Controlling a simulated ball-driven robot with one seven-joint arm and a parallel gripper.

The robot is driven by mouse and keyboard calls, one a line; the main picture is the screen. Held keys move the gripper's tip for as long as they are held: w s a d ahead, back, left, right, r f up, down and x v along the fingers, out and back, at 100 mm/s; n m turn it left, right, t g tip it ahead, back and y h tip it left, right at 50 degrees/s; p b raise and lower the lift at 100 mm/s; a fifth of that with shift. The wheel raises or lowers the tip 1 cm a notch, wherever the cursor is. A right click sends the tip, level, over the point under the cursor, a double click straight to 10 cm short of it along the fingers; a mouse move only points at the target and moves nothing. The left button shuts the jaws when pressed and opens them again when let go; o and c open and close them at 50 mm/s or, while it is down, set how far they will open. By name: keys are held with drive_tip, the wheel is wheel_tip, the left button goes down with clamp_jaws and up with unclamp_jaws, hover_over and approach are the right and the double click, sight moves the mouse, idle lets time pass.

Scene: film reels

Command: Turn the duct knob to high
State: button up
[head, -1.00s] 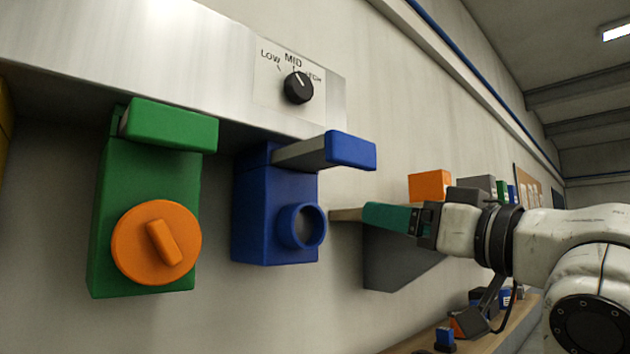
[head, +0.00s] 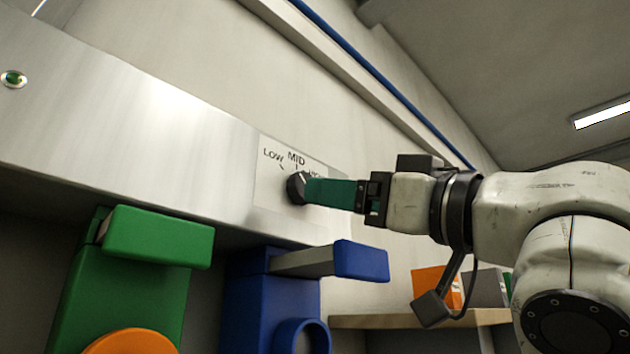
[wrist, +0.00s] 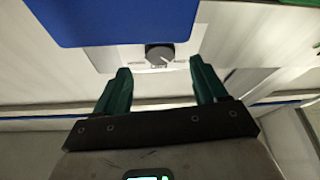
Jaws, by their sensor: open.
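The duct knob (head: 297,187) is a black round dial on a pale label plate (head: 268,186) marked LOW, MID and HIGH. In the head view my gripper (head: 308,190) reaches it from the right, its teal fingers overlapping the knob's right side and part of the HIGH mark. In the wrist view the knob (wrist: 160,54) lies between and just beyond the fingertips of my open gripper (wrist: 160,67), with a visible gap on each side. A small light pointer mark shows on its face there. The exact setting is hard to read.
A blue handle (head: 361,261) sticks out below the knob and looms large in the wrist view (wrist: 110,20). A green handle (head: 160,235) is further left. A shelf (head: 420,320) with an orange box (head: 433,287) is below my arm.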

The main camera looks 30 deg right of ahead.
drive_tip(key=shift+p+x, duration=0.8)
drive_tip(key=shift+x, duration=1.95)
drive_tip(key=c, duration=1.1)
drive_tip(key=shift+o, duration=0.2)
